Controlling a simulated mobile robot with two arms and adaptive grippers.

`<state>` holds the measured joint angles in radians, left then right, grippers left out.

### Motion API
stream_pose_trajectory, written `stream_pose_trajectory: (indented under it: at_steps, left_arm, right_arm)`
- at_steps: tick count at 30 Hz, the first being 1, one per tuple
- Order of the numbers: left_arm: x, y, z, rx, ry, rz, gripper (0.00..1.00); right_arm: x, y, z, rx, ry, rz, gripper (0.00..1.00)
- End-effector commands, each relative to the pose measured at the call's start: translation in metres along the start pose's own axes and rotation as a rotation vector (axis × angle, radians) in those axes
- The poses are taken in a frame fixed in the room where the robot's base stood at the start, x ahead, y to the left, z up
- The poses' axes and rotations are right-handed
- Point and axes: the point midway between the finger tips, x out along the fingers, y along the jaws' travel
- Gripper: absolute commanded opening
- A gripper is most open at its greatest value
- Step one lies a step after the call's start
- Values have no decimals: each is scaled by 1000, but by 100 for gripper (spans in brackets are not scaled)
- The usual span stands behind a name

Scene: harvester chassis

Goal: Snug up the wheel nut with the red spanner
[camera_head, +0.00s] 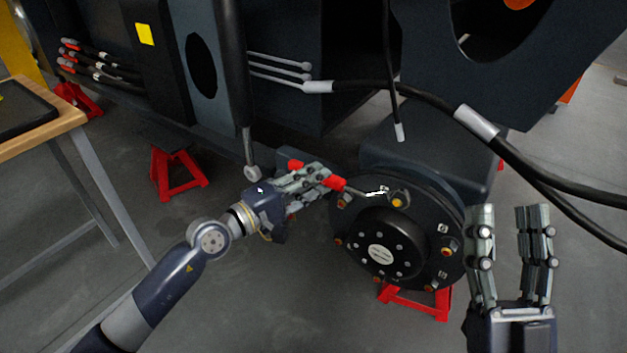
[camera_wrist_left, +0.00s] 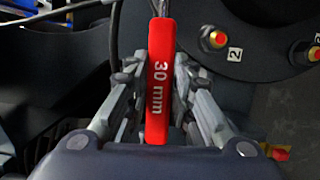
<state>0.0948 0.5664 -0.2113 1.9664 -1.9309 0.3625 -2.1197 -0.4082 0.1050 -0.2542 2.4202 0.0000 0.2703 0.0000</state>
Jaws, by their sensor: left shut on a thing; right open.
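The red spanner (camera_head: 335,183) is in my left gripper (camera_head: 318,182), which is shut on its red handle. The handle reads "30 mm" in the left wrist view (camera_wrist_left: 160,85). Its metal end (camera_head: 376,192) reaches right over the upper face of the dark wheel hub (camera_head: 400,237), close to a brass-coloured wheel nut (camera_head: 397,202). I cannot tell whether the jaw is seated on that nut. Several more nuts sit around the hub rim. My right gripper (camera_head: 508,240) is open and empty, in front of the hub's right side.
Thick black hoses (camera_head: 430,98) hang above and right of the hub. A hydraulic rod (camera_head: 249,150) hangs near my left wrist. Red stands (camera_head: 176,172) are on the floor under the chassis. A wooden-topped bench (camera_head: 60,123) is at the left.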

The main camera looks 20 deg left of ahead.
Motion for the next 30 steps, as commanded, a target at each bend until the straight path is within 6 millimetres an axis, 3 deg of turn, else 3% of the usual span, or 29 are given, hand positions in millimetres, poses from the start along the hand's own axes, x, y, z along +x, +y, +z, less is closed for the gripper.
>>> stream_pose_trajectory:
  at_steps: [9, 23, 30]
  left_arm:
    - [0, 6, -1, 31, 1, -4, 0]
    - [0, 6, -1, 35, 1, -5, 0]
    - [0, 10, 0, 49, 1, -10, 0]
  right_arm:
    - [0, 2, 19, -4, -102, 4, 46]
    - [0, 2, 23, -5, -121, 5, 46]
    - [-3, 5, 39, -9, -210, 9, 46]
